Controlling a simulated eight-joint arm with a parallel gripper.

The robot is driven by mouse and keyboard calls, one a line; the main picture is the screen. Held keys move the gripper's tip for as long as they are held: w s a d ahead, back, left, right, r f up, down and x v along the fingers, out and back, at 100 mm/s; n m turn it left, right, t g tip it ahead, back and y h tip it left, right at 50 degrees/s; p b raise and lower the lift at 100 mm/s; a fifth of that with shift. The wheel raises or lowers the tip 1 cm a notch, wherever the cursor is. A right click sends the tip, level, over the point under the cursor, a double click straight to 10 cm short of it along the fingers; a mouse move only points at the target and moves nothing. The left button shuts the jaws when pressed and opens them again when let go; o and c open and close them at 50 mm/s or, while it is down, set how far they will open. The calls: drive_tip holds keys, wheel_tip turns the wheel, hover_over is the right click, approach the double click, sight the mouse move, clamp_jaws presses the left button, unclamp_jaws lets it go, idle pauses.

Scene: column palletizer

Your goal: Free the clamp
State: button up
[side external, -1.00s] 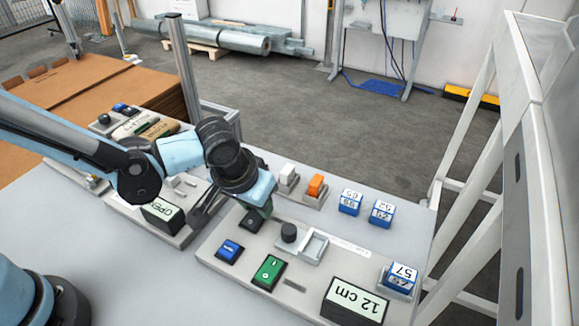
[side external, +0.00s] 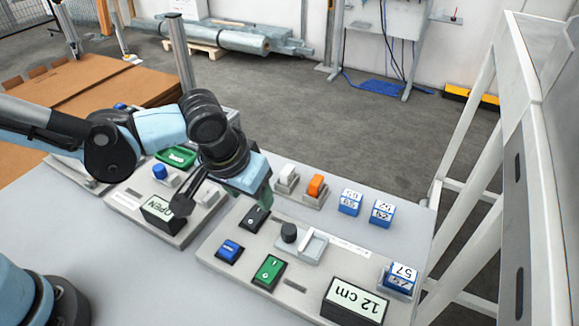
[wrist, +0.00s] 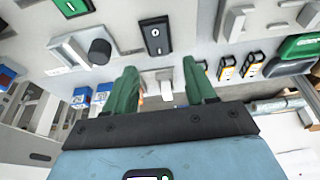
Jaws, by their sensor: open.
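My gripper (side external: 264,198) is open and empty above the near panel, close over a black rocker switch (side external: 255,217) but apart from it. In the wrist view my gripper (wrist: 162,86) has its two green fingers spread, and the rocker switch (wrist: 155,36) lies beyond them with a white mark showing. A display reading OPEN (side external: 157,210) stands on the left panel, partly behind a dark part of my wrist. No label in view says which control belongs to the clamp.
The near panel holds a blue button (side external: 230,250), a green switch (side external: 269,271), a black knob (side external: 289,232) and a 12 cm display (side external: 354,300). A blue knob (side external: 159,171) stands left.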

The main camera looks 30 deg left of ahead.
drive_tip(key=v, duration=0.7)
drive_tip(key=shift+r, duration=0.2)
drive_tip(key=shift+a, duration=0.1)
